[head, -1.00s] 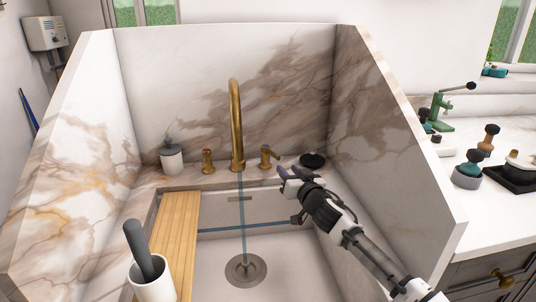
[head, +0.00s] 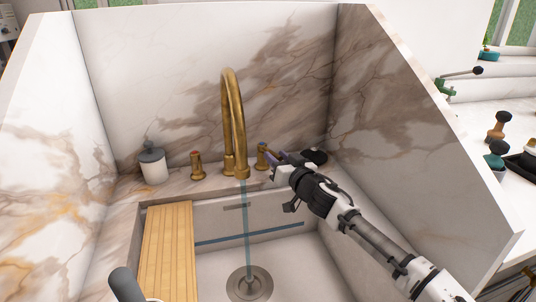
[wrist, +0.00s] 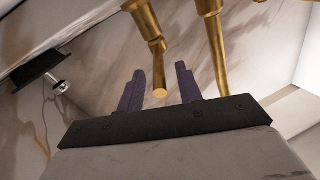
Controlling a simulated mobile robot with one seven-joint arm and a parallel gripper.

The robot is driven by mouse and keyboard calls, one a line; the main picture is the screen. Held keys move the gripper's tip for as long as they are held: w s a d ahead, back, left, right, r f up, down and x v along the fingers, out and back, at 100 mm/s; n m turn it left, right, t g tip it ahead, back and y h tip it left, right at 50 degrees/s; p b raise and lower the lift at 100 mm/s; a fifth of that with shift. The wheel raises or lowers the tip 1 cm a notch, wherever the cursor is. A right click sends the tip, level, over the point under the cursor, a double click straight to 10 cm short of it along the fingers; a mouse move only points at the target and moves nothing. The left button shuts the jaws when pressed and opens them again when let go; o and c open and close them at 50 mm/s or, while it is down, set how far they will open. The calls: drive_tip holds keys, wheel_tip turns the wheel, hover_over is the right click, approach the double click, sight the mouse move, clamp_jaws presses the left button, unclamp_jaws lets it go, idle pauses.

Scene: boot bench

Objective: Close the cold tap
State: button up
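The cold tap (head: 262,157) is the brass handle with a blue mark, right of the tall brass spout (head: 234,115). A thin stream of water (head: 247,230) runs from the spout into the sink. My gripper (head: 273,164) is at the cold tap's lever and partly hides it in the head view. In the wrist view my gripper (wrist: 160,88) is open, with two purple fingers apart. The cold tap's lever (wrist: 156,60) points down with its end between the fingertips. Contact with either finger cannot be told.
The hot tap (head: 197,165), with a red mark, stands left of the spout. A lidded white jar (head: 152,166) is at the back left. A wooden board (head: 168,250) spans the left of the sink (head: 310,265). A dark round object (head: 314,156) lies behind my gripper. Tall marble walls enclose the sides.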

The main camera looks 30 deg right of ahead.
drive_tip(key=shift+w, duration=0.25)
clamp_jaws()
idle(0.3)
